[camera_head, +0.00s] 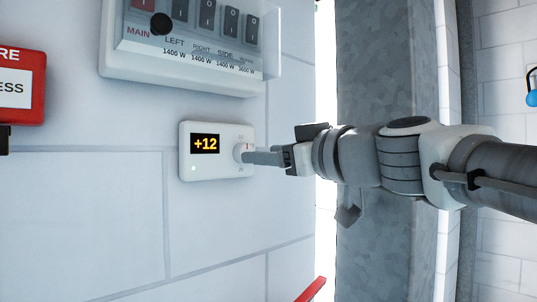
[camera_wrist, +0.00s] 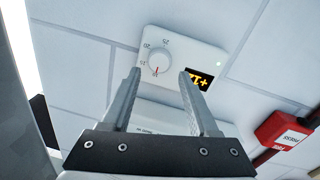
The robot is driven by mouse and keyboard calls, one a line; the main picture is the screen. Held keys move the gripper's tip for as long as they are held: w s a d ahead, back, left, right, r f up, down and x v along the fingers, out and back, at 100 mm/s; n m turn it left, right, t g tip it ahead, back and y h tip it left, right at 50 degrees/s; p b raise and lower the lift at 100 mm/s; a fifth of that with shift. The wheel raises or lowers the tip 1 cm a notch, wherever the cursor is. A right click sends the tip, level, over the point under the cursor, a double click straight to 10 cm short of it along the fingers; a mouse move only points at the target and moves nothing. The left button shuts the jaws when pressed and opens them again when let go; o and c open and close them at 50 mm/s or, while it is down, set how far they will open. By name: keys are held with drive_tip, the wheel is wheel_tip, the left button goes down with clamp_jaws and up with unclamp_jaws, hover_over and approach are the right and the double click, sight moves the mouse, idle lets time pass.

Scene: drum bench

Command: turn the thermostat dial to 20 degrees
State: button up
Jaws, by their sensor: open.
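The white thermostat (camera_head: 190,170) is fixed to the wall and its display (camera_head: 205,144) reads +12. Its round white dial (camera_head: 239,151) is on the right of the front, partly covered by my gripper (camera_head: 248,157).
A switch panel (camera_head: 180,80) with a clear cover and several switches is above the thermostat. A red box (camera_head: 22,88) is on the wall at the left. A grey metal post (camera_head: 372,60) stands behind my arm. The wall below the thermostat is mostly bare.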

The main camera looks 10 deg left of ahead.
sight(240, 148)
drive_tip(key=shift+x, duration=2.6)
drive_tip(key=shift+c, duration=0.3)
clamp_jaws()
